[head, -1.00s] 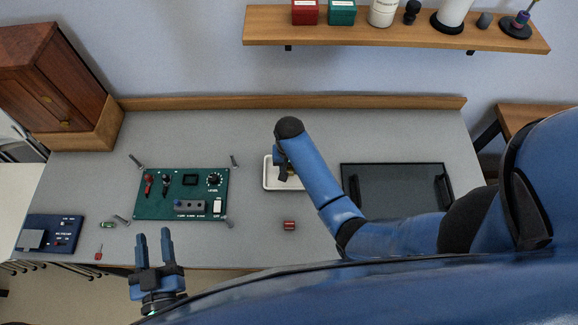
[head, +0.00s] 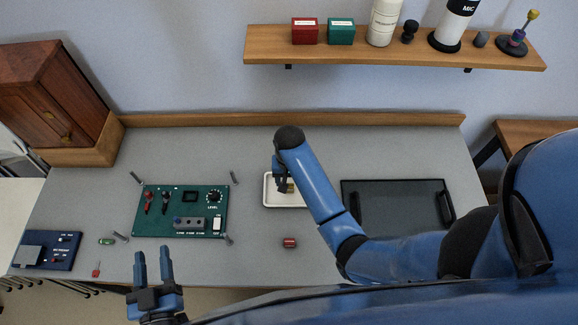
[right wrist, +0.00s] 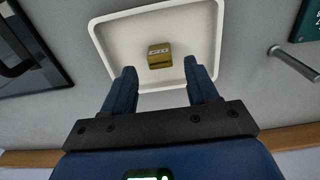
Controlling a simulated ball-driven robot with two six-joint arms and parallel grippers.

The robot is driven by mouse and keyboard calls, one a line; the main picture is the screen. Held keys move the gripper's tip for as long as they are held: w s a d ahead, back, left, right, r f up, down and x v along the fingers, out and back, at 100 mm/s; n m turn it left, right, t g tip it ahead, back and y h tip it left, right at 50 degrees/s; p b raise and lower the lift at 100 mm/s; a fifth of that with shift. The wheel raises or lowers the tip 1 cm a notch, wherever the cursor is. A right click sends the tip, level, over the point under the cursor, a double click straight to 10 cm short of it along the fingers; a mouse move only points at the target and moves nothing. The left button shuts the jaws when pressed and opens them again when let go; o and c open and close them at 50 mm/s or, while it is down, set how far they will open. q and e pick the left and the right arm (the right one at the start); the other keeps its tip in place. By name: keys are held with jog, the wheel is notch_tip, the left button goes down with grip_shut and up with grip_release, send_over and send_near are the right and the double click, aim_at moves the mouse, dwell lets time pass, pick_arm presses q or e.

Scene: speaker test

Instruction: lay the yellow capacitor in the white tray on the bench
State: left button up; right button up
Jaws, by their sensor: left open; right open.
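The yellow capacitor (right wrist: 159,56) lies in the white tray (right wrist: 101,54), on its floor, in the right wrist view. In the head view the capacitor (head: 290,188) shows partly beside my right gripper, and the tray (head: 268,199) is partly covered by my right arm. My right gripper (right wrist: 162,84) is open, its two fingers apart and clear of the capacitor. In the head view the right gripper (head: 281,184) is over the tray's left part. My left gripper (head: 153,262) is open and empty at the bench's front edge.
A green circuit panel (head: 160,228) with metal posts is left of the tray. A red component (head: 289,242) lies in front of the tray. A shelf (head: 400,53) hangs above.

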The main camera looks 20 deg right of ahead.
notch_tip(320, 180, up, 7)
jog(key=s+d+f+n+t, duration=0.1)
jog(key=s+d+f+t, duration=0.4)
jog(key=t, duration=0.3)
jog(key=s+d+r+n+t, duration=0.2)
jog(key=s+r+t, duration=0.7)
jog(key=s+r, duration=0.6)
notch_tip(320, 180, up, 3)
jog(key=shift+s+d+f+t+p, duration=0.15)
jog(key=shift+s+d+t+p, duration=0.1)
jog(key=shift+d+t+p, duration=0.2)
